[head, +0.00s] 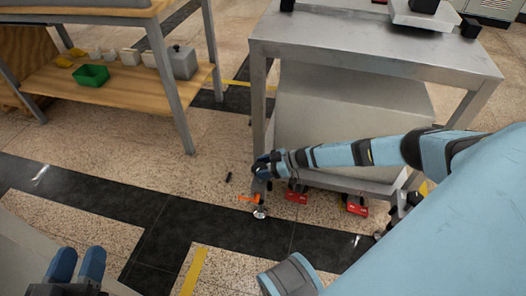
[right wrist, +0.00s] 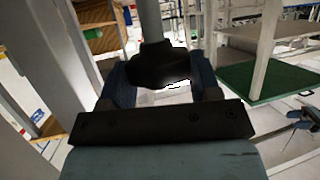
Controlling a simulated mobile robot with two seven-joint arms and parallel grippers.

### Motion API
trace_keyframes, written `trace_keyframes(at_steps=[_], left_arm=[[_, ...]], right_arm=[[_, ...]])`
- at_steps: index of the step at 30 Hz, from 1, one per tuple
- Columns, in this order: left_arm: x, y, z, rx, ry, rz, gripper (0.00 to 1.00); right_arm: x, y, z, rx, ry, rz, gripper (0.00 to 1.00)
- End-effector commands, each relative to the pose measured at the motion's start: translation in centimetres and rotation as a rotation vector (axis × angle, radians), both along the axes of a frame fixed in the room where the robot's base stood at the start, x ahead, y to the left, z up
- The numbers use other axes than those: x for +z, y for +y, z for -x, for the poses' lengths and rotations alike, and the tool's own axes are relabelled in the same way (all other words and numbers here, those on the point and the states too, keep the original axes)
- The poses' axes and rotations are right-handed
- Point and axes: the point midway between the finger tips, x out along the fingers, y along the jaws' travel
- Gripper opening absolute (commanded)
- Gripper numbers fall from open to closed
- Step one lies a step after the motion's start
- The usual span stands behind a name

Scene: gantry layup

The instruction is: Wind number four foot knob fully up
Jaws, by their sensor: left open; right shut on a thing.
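My right gripper (head: 263,172) is low at the front left leg of the grey metal table (head: 370,52). In the right wrist view its two blue fingers (right wrist: 160,78) are shut on a black lobed knob (right wrist: 158,62), with a grey rod rising behind it. In the head view the knob is hidden by the gripper. A round metal foot (head: 260,213) shows just below, on the floor, with an orange piece (head: 248,199) beside it. My left gripper (head: 77,266) is open and empty at the bottom left, far from the table. The knob's number cannot be read.
Red pieces (head: 296,196) sit low under the table's front edge, right of the gripper. A small dark object (head: 228,177) lies on the floor to the left. A wooden bench with a green bin (head: 91,75) stands at upper left.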

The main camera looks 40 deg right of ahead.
Motion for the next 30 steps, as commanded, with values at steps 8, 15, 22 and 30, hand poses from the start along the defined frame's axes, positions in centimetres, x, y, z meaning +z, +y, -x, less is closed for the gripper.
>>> trace_keyframes(at_steps=[8, 15, 22, 30], left_arm=[[-0.27, 0.02, -0.11, 0.001, -0.007, -0.006, 0.43], [-0.37, 0.00, -0.18, 0.002, -0.004, -0.007, 0.43], [-0.37, -0.01, -0.20, 0.003, -0.004, -0.006, 0.43], [-0.29, 0.01, -0.22, 0.003, -0.004, -0.006, 0.43]], right_arm=[[0.09, -0.10, -0.18, 0.036, -0.003, 0.001, 0.33], [0.10, -0.06, -0.19, 0.037, -0.003, 0.001, 0.33], [0.08, -0.01, -0.17, 0.037, -0.002, 0.000, 0.83], [0.11, -0.06, -0.04, 0.038, -0.002, 0.000, 0.83]])
